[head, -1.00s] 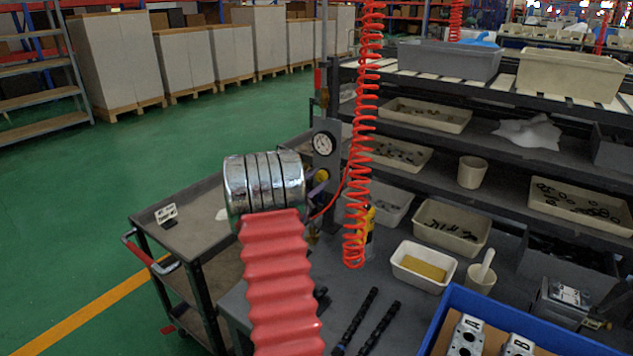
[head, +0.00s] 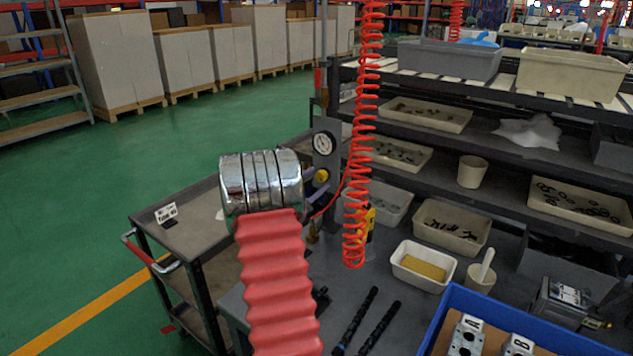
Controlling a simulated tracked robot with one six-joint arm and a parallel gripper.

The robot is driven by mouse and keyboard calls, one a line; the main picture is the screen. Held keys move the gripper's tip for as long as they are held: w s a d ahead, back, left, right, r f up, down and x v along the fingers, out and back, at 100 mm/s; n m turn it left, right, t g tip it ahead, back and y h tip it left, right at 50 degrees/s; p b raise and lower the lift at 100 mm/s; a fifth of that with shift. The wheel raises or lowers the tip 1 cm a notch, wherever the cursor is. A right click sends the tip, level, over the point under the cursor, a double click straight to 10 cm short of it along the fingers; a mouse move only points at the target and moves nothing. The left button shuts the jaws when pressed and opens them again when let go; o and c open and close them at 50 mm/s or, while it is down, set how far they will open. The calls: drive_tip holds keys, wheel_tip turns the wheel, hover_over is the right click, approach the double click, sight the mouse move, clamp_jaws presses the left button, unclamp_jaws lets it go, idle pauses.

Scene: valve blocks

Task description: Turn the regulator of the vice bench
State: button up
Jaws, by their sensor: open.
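The regulator is on a grey upright plate with a round white-faced gauge (head: 323,144) and a small yellow knob (head: 321,175) below it. The plate stands at the back left of the grey bench (head: 345,300). My gripper (head: 315,182) shows only as pale purplish finger parts at the knob's left and lower side. The rest of it is hidden behind my chrome wrist and red bellows. The fingers are apart; whether they touch the knob I cannot tell.
A red coiled hose (head: 360,130) hangs just right of the gauge. A grey cart (head: 190,235) stands left. A blue tray (head: 440,305) holds metal blocks at front right. Two black rods (head: 365,325) lie on the bench. A shelf with bins is behind.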

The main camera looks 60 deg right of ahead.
drive_tip(key=w+a, duration=0.2)
drive_tip(key=a, duration=1)
drive_tip(key=shift+a+f, duration=0.15)
drive_tip(key=shift+a, duration=0.05)
drive_tip(key=shift+f, duration=0.1)
